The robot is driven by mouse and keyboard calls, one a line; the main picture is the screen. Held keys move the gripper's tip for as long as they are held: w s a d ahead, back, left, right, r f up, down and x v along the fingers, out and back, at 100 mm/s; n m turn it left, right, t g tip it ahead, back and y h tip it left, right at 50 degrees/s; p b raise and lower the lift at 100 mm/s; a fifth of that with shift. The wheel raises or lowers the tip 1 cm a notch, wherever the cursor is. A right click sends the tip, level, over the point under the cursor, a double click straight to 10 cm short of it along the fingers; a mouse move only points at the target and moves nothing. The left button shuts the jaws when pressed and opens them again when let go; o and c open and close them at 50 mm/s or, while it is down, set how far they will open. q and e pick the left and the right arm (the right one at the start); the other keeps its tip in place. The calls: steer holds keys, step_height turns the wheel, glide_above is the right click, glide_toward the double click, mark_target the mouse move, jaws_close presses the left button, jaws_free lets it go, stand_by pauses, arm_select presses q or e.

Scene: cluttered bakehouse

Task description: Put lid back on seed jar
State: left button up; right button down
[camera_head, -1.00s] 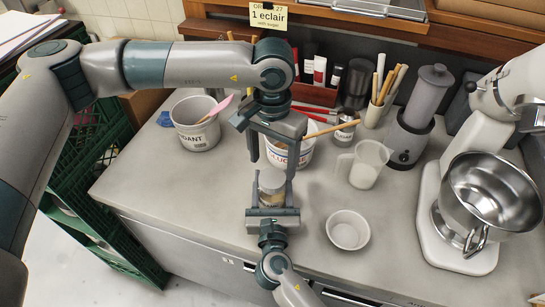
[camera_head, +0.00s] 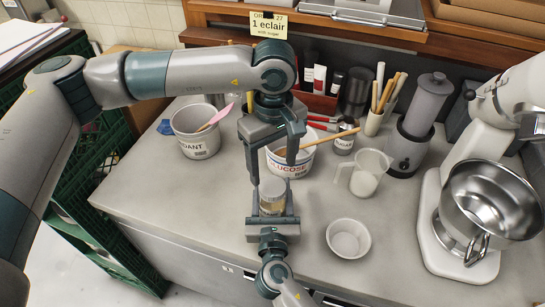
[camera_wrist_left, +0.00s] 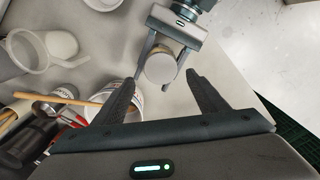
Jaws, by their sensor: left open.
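The seed jar (camera_head: 271,196) is a small clear jar with tan contents, held upright between the fingers of my right gripper (camera_head: 271,190) near the bench's front edge. A pale round lid (camera_wrist_left: 161,68) covers the jar's top in the left wrist view; whether it is fully seated I cannot tell. My left gripper (camera_head: 273,174) is open and empty, pointing down above the jar. In the left wrist view its two fingers (camera_wrist_left: 158,78) are spread apart, with the jar beyond them.
A glucose tub (camera_head: 289,163) with a wooden spoon stands just behind the jar. A fondant tub (camera_head: 196,143) is at left. A white bowl (camera_head: 348,239), measuring jug (camera_head: 363,182) and stand mixer (camera_head: 470,215) stand at right. Bench left of the jar is clear.

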mark_target(272, 185)
arm_select(q)
steer(key=n, duration=0.4)
steer(key=shift+r+n, duration=0.2)
steer(key=shift+n, duration=0.1)
arm_select(e)
steer(key=shift+f, duration=0.1)
arm_select(q)
steer(key=n, duration=0.4)
steer(key=shift+r, duration=0.25)
steer(key=n, duration=0.4)
steer(key=shift+r+n, duration=0.25)
steer(key=shift+n, duration=0.05)
steer(key=n, duration=0.3)
steer(key=shift+a+r, duration=0.1)
steer(key=shift+r, duration=0.05)
steer(key=shift+f, duration=4)
steer(key=shift+c, duration=0.6)
